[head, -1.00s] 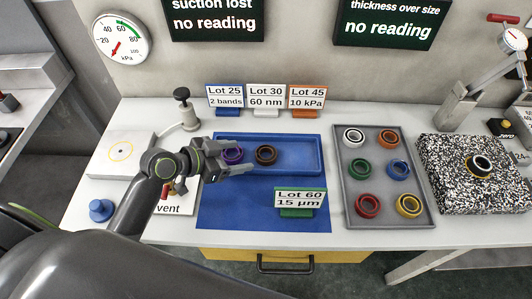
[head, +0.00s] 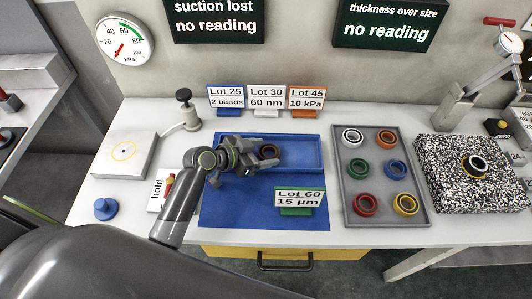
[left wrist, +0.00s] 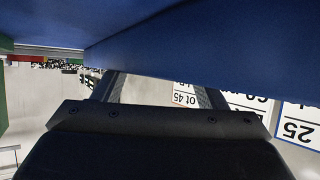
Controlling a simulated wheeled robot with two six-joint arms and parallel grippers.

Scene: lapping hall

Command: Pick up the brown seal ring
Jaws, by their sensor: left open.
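The brown seal ring (head: 269,151) lies in the blue tray (head: 308,155) and is partly covered by my left gripper. My left gripper (head: 252,157) is open, low over the left part of the tray, with its fingertips close to the left side of the ring. I cannot tell whether they touch it. In the left wrist view the two fingers (left wrist: 160,90) stand apart, blue surfaces fill the top, and no ring shows. My right gripper is not in view.
A green Lot 60 sign (head: 298,199) stands on the blue mat (head: 245,210) in front of the tray. A grey tray (head: 377,212) with several coloured rings is to the right. A speckled block (head: 440,180) holds another ring. Lot signs (head: 265,98) stand behind.

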